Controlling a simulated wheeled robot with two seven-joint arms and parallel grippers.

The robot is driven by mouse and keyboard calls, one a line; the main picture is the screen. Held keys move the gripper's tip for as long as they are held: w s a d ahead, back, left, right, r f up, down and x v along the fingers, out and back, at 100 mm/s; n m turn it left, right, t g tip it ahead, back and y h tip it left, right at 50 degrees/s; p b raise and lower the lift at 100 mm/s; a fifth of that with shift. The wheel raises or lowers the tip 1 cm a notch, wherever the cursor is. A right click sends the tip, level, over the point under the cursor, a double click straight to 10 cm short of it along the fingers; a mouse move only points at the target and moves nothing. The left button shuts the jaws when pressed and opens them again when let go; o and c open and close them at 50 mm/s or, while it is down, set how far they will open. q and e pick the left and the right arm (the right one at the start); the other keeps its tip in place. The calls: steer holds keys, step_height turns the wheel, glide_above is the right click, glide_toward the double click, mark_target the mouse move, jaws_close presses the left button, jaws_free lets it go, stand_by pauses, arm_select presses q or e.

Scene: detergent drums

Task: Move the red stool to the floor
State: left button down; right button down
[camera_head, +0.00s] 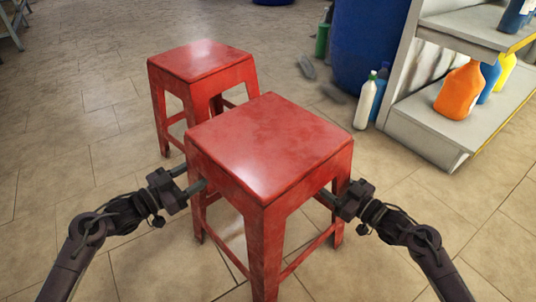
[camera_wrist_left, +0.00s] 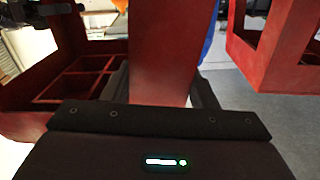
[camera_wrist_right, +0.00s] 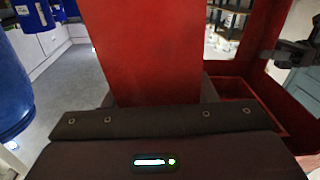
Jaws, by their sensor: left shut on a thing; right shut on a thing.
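A red stool (camera_head: 270,145) with a square worn top is upright in front of me in the head view. My left gripper (camera_head: 195,186) is shut on its left leg, and that red leg (camera_wrist_left: 163,50) fills the middle of the left wrist view. My right gripper (camera_head: 328,197) is shut on its right leg, and that leg (camera_wrist_right: 150,45) stands between the fingers in the right wrist view. A second red stool (camera_head: 200,62) stands on the tiled floor behind and to the left. I cannot tell whether the held stool's feet touch the floor.
A grey shelf (camera_head: 425,140) at the right holds an orange jug (camera_head: 460,90) and other bottles. A large blue drum (camera_head: 365,45) stands at the back. A white bottle (camera_head: 366,102) stands on the floor beside the shelf. The floor (camera_head: 60,130) at the left is clear.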

mark_target(190, 159)
arm_select(q)
steer(key=shift+r, duration=0.15)
step_height(190, 159, up, 5)
steer(key=p, duration=0.5)
stand_by(0.8)
